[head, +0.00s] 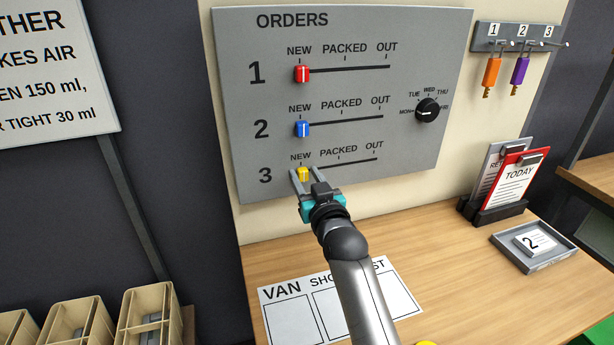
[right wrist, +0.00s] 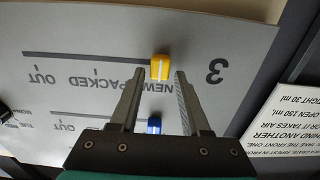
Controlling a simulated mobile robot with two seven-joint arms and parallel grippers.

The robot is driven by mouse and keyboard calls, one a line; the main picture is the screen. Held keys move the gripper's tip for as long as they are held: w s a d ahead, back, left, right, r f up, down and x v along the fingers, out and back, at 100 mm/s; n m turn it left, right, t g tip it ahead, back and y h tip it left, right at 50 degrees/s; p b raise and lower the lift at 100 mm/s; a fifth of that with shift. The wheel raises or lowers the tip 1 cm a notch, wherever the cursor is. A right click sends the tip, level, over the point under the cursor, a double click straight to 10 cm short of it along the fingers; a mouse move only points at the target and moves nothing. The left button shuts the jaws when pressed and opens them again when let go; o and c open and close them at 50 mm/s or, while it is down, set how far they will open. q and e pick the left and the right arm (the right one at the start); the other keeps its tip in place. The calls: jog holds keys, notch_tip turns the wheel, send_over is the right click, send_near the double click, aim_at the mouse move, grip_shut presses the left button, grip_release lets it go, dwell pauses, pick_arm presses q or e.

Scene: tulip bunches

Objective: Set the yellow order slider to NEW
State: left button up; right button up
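The yellow order slider (head: 303,174) is on row 3 of the grey ORDERS board (head: 225,90), at the left end of its track under the NEW mark. My right gripper (head: 304,172) is at this slider, one finger on each side of it in the head view. In the right wrist view, the yellow slider (right wrist: 160,67) shows near the open fingertips (right wrist: 158,74), with gaps on both sides; the picture is upside down. The gripper is open and empty. My left gripper is not in view.
The blue slider (head: 302,129) and red slider (head: 302,74) are also at NEW. A black day dial (head: 427,110) is on the board's right. Keys hang from a rack (head: 484,44). Clipboards (head: 520,178) and a tray (head: 563,249) stand on the wooden counter (head: 440,240).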

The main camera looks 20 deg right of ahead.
jog(key=shift+o, duration=0.8)
jog(key=shift+s, duration=0.1)
jog(key=shift+s, duration=0.3)
jog(key=s+p, duration=0.1)
jog(key=s, duration=1.3)
jog(key=shift+s+a+p, duration=0.2)
jog(key=shift+a+p, duration=0.15)
jog(key=shift+a, duration=0.1)
